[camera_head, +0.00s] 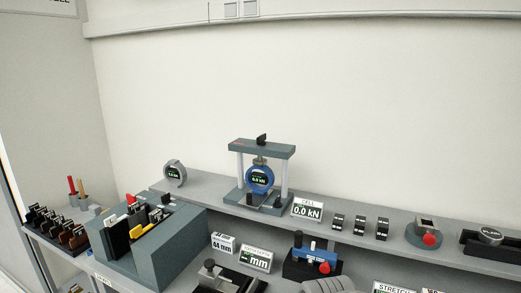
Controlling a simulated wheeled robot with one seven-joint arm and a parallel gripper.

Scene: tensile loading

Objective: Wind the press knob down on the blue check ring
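The press (280,151) stands on the back shelf, a dark grey-green frame with a top beam, two pale posts and a base. Its black knob (262,139) sits on top of the beam. The blue check ring (249,180) stands upright between the posts, under a small metal piece below the beam. Its dial reads 0.0 kN. I cannot tell whether that piece touches the ring. A CELL display (307,209) right of the press also reads 0.0 kN. My gripper is not in view; a grey rounded shape at the bottom edge may be part of my arm.
A grey ring with a dial (174,173) stands left of the press. Several black clamps (360,226) and a red-knobbed device (425,232) stand to its right. A large grey-green block (176,253) and a blue device (314,257) are in front, lower down. The wall behind is bare.

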